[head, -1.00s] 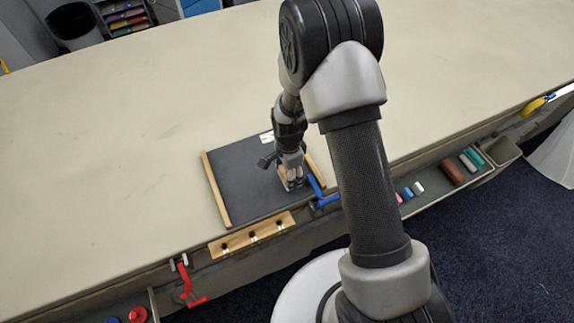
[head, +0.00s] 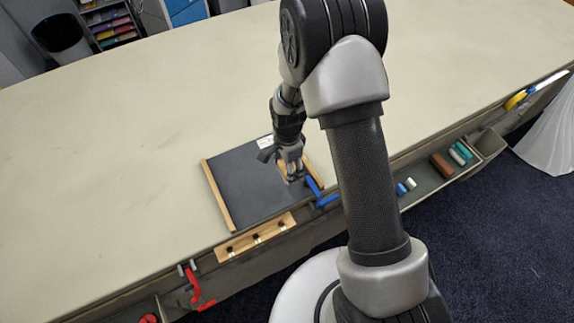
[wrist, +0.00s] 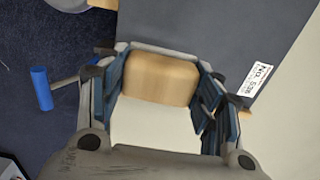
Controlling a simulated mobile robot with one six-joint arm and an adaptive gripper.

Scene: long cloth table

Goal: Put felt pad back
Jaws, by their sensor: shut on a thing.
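My gripper (head: 293,177) is over the right part of a dark grey board (head: 240,188) with wooden side strips. In the wrist view, my gripper (wrist: 160,95) has its blue-lined fingers on both sides of a block-like piece, which I take for the felt pad (wrist: 158,78).
A blue-handled clamp (head: 327,201) sits at the table edge beside the board. A wooden strip with dark holes (head: 256,238) lies at the front, and a red clamp (head: 196,286) is to its left. A trough (head: 425,184) with coloured blocks runs along the edge. The tabletop (head: 120,150) behind is clear.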

